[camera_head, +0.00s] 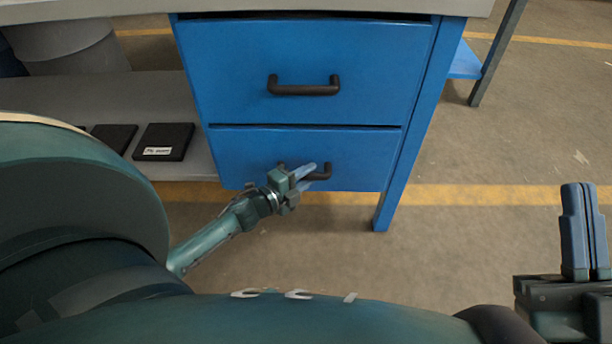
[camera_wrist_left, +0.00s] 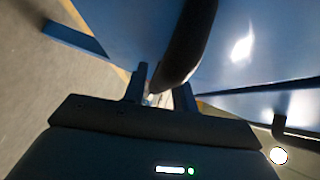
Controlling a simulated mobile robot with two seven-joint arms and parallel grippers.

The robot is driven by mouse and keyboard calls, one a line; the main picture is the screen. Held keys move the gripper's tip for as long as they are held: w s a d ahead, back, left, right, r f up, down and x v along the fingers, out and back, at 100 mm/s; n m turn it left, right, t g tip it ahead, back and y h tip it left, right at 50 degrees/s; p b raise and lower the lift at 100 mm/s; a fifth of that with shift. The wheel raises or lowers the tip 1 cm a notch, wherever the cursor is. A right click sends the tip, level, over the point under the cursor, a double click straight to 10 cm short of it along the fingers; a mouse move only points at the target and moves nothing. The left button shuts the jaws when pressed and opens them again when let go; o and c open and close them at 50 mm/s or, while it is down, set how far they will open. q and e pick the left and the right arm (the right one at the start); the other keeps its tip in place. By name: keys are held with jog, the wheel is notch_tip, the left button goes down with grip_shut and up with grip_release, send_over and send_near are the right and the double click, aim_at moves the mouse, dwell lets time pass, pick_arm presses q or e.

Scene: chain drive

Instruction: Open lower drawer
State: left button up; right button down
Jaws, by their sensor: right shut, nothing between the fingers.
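The lower drawer (camera_head: 240,150) is a blue front under the upper drawer, and it looks closed. Its dark bar handle (camera_head: 322,171) is partly hidden behind my left gripper (camera_head: 306,174). In the left wrist view the handle (camera_wrist_left: 187,40) looms large and dark, reaching down between the fingertips of my left gripper (camera_wrist_left: 162,92). These fingers are apart, one on each side of the handle, with a gap showing beside it; firm contact cannot be made out. My right gripper (camera_head: 585,230) is shut and empty, pointing up at the right edge, far from the drawers.
The upper drawer (camera_head: 240,60) is closed, with its own dark handle (camera_head: 304,86). A blue table leg (camera_head: 400,170) stands right of the drawers. A grey shelf (camera_head: 90,92) at left carries dark flat boxes (camera_head: 164,142). The floor in front is clear.

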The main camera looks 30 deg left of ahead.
pick_arm(q)
grip_shut()
jog(key=shift+s, duration=0.15)
